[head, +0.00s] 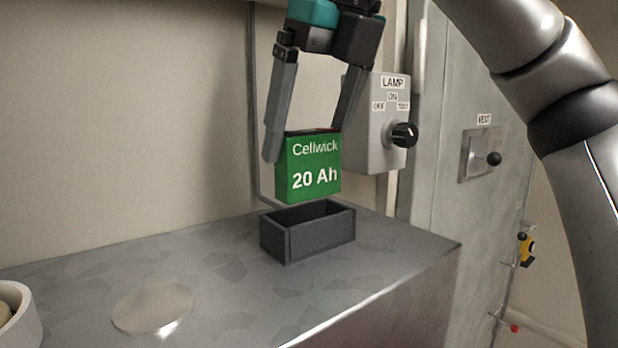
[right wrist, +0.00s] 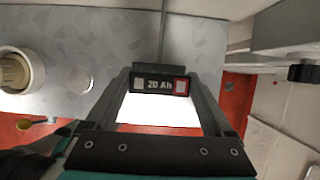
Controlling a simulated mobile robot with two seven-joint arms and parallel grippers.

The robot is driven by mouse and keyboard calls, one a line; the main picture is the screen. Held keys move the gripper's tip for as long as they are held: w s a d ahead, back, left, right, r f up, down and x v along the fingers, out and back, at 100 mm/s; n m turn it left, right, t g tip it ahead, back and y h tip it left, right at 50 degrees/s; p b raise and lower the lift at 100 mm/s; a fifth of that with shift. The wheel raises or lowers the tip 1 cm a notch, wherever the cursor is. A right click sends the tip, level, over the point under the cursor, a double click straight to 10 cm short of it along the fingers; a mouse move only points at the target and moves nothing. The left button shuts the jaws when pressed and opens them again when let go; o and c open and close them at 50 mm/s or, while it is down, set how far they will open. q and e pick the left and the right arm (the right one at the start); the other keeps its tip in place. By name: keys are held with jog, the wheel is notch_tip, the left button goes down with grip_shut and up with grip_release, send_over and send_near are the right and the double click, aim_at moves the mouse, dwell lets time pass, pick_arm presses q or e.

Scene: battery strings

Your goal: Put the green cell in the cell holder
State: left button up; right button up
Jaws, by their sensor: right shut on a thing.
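The green cell (head: 314,168), marked "Cellwick 20 Ah", hangs upright in my right gripper (head: 304,143). The fingers are shut on its two sides near the top. In the right wrist view the cell's dark top (right wrist: 160,86), with a pale and a red terminal, sits between the fingers (right wrist: 160,88). The cell holder (head: 320,236) is an open dark grey box on the metal bench. It looks empty as far as I can see inside. The cell is above the holder's opening, and its lower edge appears just above the back rim.
The metal bench top (head: 215,270) is mostly clear, with a flat round disc (head: 152,309) and a white round container (head: 22,318) at left. A lamp switch box (head: 375,120) with a black knob is on the wall close behind the gripper. A vent lever (head: 493,159) is further right.

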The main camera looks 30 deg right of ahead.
aim_at(317, 147)
jog(key=shift+f, duration=0.85)
jog(key=shift+f+b, duration=0.65)
jog(key=shift+f, duration=0.95)
jog(key=shift+f, duration=0.1)
jog(key=o, duration=1.6)
jog(key=shift+s+r, duration=0.1)
jog(key=shift+r, duration=0.5)
jog(key=shift+p+v, duration=0.75)
jog(key=shift+v, duration=4.75)
